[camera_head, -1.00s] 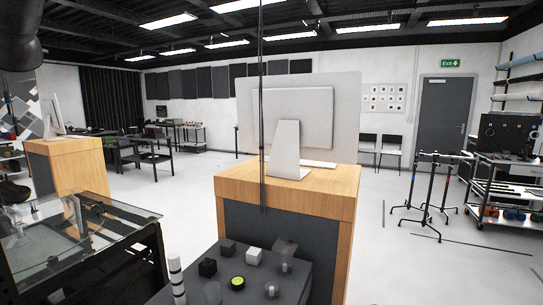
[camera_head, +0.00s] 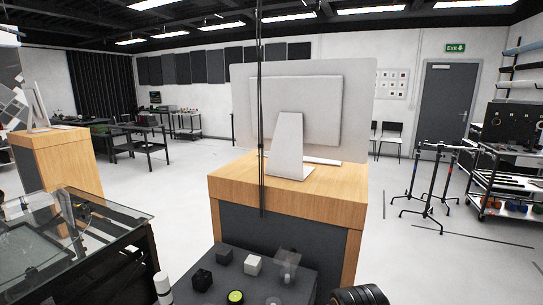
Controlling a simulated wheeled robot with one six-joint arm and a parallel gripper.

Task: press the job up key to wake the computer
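A white computer (camera_head: 345,110) stands on a wooden desk (camera_head: 235,185) ahead, with its back and its slanted stand towards me. A thin white strip, likely the keyboard (camera_head: 325,161), shows low behind the stand. Its keys, and the job up key among them, cannot be made out. The front of the screen is hidden from this side.
A dark table (camera_head: 215,262) with small blocks and a green-topped round piece stands in front of the desk. A glass-topped case (camera_head: 75,240) is at left. A black ribbed object (camera_head: 360,296) shows at the bottom edge. Open floor lies right, before black stands (camera_head: 433,185).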

